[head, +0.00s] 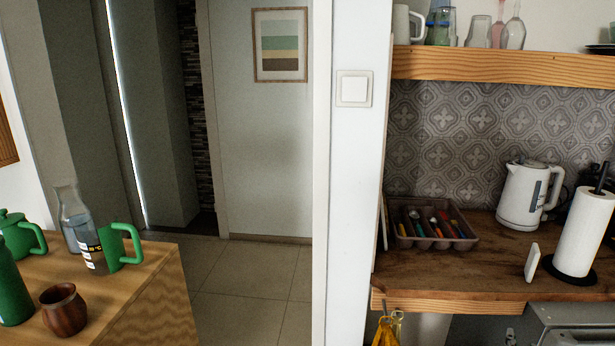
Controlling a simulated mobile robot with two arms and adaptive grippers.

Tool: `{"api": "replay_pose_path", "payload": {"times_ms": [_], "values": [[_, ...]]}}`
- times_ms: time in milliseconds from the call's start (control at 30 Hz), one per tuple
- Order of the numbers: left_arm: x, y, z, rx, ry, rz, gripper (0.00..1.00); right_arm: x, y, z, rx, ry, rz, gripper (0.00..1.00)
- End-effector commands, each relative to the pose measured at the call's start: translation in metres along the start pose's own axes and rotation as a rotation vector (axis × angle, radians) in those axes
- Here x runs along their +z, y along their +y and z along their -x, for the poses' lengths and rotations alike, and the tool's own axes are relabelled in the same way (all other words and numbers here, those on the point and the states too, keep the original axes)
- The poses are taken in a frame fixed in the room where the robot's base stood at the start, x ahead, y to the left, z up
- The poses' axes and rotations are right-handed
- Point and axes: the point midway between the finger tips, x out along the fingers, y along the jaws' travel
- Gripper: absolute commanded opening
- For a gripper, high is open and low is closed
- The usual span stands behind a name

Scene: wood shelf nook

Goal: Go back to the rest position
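Neither my left nor my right gripper shows in the head view, and no part of my arms is in the picture. The task names no object. At the lower left a wooden table (165,300) holds a green teapot (16,236), a green bottle (12,290) cut by the picture edge, a brown wooden cup (64,311), a clear glass carafe (72,212) and a green mug (121,247). A labelled clear container (92,258) stands between the carafe and the mug.
A wooden counter (450,275) at the right carries a cutlery tray (432,243), a white kettle (521,195) and a paper towel roll (582,235). A shelf (500,68) with glassware hangs above. Tiled floor (250,285) is clear between table and white wall edge (350,200).

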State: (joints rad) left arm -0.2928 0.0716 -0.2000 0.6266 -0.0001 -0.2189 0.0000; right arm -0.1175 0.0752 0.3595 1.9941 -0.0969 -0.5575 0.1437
Motion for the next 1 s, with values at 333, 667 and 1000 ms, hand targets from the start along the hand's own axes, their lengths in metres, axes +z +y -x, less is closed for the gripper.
{"api": "replay_pose_path", "payload": {"times_ms": [333, 667, 1000], "values": [[0.011, -0.004, 0.000, -0.004, -0.016, -0.003, 0.40, 0.097, -0.071, 0.088, -0.167, -0.384, 0.140, 0.29], [0.014, -0.005, 0.000, -0.006, -0.020, -0.004, 0.40, 0.176, -0.114, 0.226, -0.360, -0.786, 0.296, 0.29], [0.012, -0.006, 0.000, -0.006, -0.017, -0.003, 0.40, 0.215, -0.123, 0.306, -0.469, -1.007, 0.390, 0.29]]}}
